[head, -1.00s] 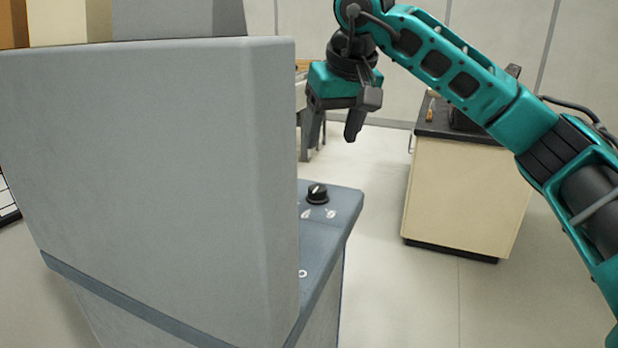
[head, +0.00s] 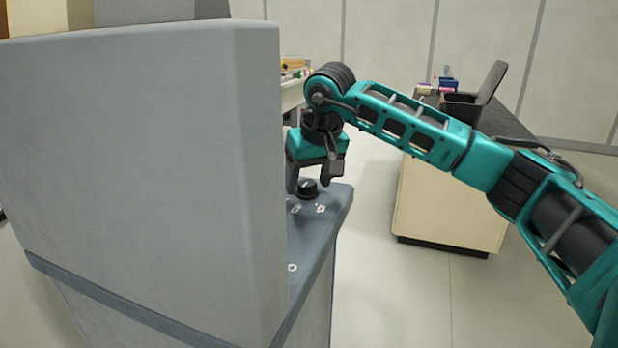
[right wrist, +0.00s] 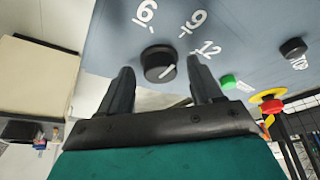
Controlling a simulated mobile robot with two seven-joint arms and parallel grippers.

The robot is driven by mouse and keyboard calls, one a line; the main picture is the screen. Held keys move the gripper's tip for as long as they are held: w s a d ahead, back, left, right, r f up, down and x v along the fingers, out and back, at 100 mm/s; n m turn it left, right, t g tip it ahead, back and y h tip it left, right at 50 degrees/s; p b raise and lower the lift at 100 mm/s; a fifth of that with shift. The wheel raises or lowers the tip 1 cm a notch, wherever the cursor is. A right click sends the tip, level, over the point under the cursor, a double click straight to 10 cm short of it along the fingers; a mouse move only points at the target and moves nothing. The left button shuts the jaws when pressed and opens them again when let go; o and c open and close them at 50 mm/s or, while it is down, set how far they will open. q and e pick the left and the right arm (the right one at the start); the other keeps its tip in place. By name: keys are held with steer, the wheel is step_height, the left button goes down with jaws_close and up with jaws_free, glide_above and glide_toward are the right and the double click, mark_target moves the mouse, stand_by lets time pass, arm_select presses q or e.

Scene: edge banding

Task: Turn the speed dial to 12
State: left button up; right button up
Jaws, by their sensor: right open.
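The speed dial is a round black knob (head: 307,188) with a white pointer line, on the blue-grey top of the machine in the head view. In the right wrist view the dial (right wrist: 159,64) has the numbers 6, 9 and 12 printed beside it. Its white mark lies on the knob's face; I cannot tell exactly which number it points at. My right gripper (head: 311,186) is open, pointing down at the dial. In the right wrist view its two fingers (right wrist: 161,82) stand on either side of the knob, with gaps showing. My left gripper is not in view.
A tall grey housing (head: 140,170) stands left of the dial and hides part of the panel. The right wrist view shows another black knob (right wrist: 293,48), a green button (right wrist: 228,81) and a red stop button (right wrist: 271,104). A cream cabinet (head: 445,205) stands behind right.

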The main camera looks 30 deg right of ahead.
steer(key=c, duration=1.1)
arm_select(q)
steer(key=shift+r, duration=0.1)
arm_select(e)
steer(key=shift+o, duration=0.2)
